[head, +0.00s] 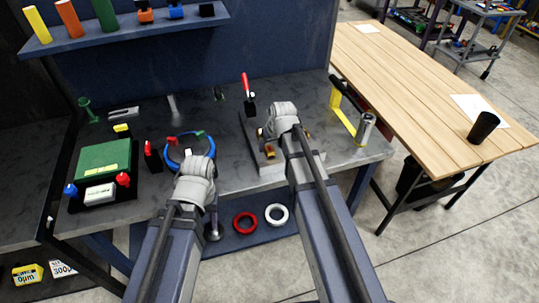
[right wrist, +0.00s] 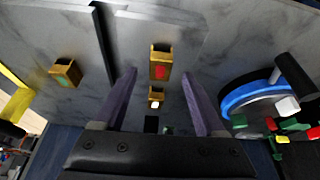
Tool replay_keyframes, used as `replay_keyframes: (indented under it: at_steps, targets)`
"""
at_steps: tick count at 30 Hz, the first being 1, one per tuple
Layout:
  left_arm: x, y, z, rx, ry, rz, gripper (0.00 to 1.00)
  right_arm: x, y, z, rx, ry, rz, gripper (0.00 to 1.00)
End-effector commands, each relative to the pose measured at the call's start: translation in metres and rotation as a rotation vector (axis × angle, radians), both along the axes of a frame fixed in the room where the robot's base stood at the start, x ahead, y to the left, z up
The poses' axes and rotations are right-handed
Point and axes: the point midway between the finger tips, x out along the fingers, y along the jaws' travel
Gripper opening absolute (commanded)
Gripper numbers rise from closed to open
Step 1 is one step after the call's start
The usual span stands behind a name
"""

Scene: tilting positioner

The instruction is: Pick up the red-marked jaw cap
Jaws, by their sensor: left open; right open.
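The red-marked jaw cap (right wrist: 160,65) is a small gold block with a red face. In the right wrist view it sits on the grey plate (right wrist: 190,35), between and beyond the fingertips of my right gripper (right wrist: 158,85), apart from both. That gripper is open and empty. In the head view the cap (head: 270,153) shows just below the gripper (head: 266,138). A smaller white-marked gold cap (right wrist: 155,97) stands near it, and a green-marked one (right wrist: 65,73) lies to the left. My left gripper (head: 208,203) hangs at the bench front, largely hidden by its wrist.
A blue ring (head: 168,150) with coloured knobs stands left of the plate. A green box (head: 104,160) is further left. A yellow-handled item (head: 341,108) and a metal cylinder (head: 366,128) are to the right. Red (head: 245,222) and white (head: 277,215) rings lie lower down.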

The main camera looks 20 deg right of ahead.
Motion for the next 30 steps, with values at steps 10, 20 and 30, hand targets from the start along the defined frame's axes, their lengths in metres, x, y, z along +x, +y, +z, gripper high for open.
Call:
replay_keyframes:
  at_steps: [10, 20, 30]
  targets:
    - [0.0, 0.0, -0.024, 0.0, 0.0, 0.0, 0.5, 0.01, 0.001, -0.024, 0.0, 0.0, 0.0, 0.72]
    - [0.0, 0.0, -0.024, 0.0, 0.0, 0.0, 0.5, 0.009, 0.001, -0.023, 0.0, 0.0, 0.0, 0.48]
    - [0.0, 0.0, -0.024, 0.0, 0.0, 0.0, 0.5, 0.009, 0.001, -0.024, 0.0, 0.0, 0.0, 0.1]
